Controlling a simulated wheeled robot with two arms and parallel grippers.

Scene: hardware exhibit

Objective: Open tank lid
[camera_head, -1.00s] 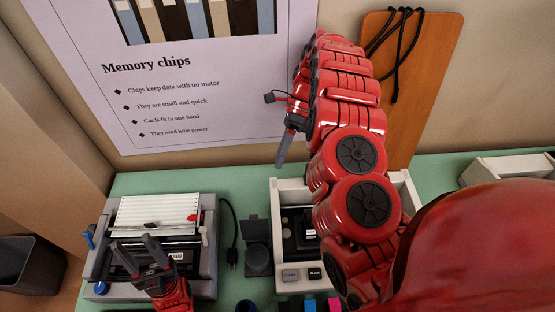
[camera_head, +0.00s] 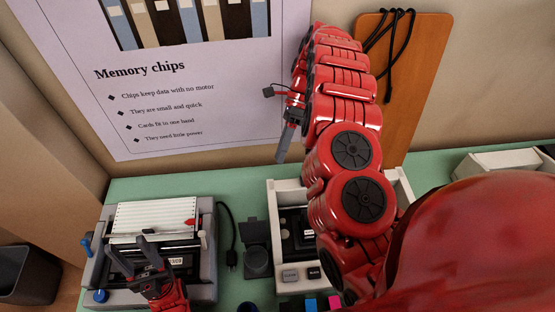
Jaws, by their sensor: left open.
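No part is plainly marked as the tank lid. A grey and white device (camera_head: 207,262) with a ribbed white top stands at the lower left; a small label shows in its dark front. My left gripper (camera_head: 128,246) is open over the front of this device, with nothing seen between its fingers; I cannot tell whether it touches. A white box-shaped device (camera_head: 272,215) at the centre has a grey cap (camera_head: 290,275) and a black cap (camera_head: 314,272) at its front. My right arm hides much of it. My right gripper (camera_head: 285,142) hangs in front of the poster; its jaws are seen side-on.
A dark part with a round cup shape (camera_head: 257,262) stands between the two devices, beside a black cable (camera_head: 228,235). Coloured blocks (camera_head: 310,304) lie at the front edge. A wooden board (camera_head: 405,100) leans on the wall. A white box (camera_head: 500,163) is at right.

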